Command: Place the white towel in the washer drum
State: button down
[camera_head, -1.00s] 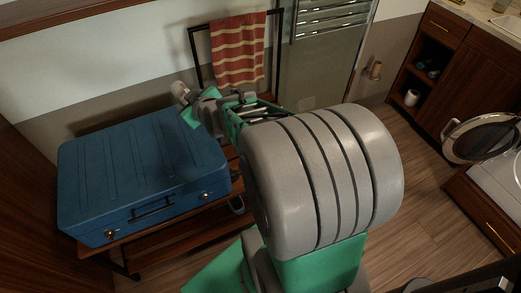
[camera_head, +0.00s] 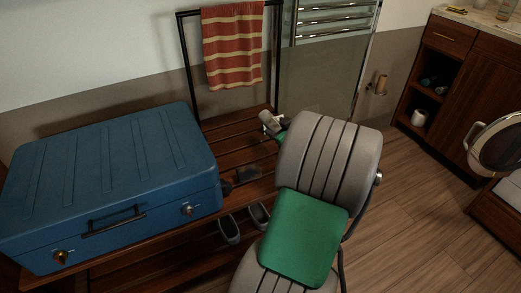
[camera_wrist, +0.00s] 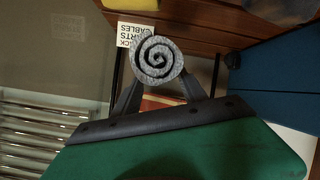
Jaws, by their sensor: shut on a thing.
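The white towel is a tight roll, its greyish spiral end (camera_wrist: 158,60) facing the wrist camera. My gripper (camera_wrist: 160,78) is shut on it, with one dark finger on each side. In the head view a small pale roll end, apparently the towel (camera_head: 268,119), shows above the slatted rack, and my arm hides most of the gripper. The washer's round door (camera_head: 502,146) stands open at the right edge of the head view. The drum's inside is not visible.
A striped red towel (camera_head: 232,50) hangs on the rack's bar. Wood floor (camera_head: 410,220) is clear between the rack and the washer.

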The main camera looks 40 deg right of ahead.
jog(key=w+f, duration=0.2)
jog(key=w+a+f+b, duration=0.1)
jog(key=w+f, duration=0.1)
jog(key=w+f+b, duration=0.1)
jog(key=w+f, duration=0.1)
jog(key=shift+w+a+f, duration=0.2)
jog(key=shift+a+f, duration=0.1)
notch_tip(320, 180, down, 4)
jog(key=shift+w+r+b, duration=0.15)
jog(key=shift+r+b, duration=0.1)
jog(key=shift+b, duration=0.95)
jog(key=shift+r, duration=0.15)
jog(key=c, duration=0.6)
grip_release()
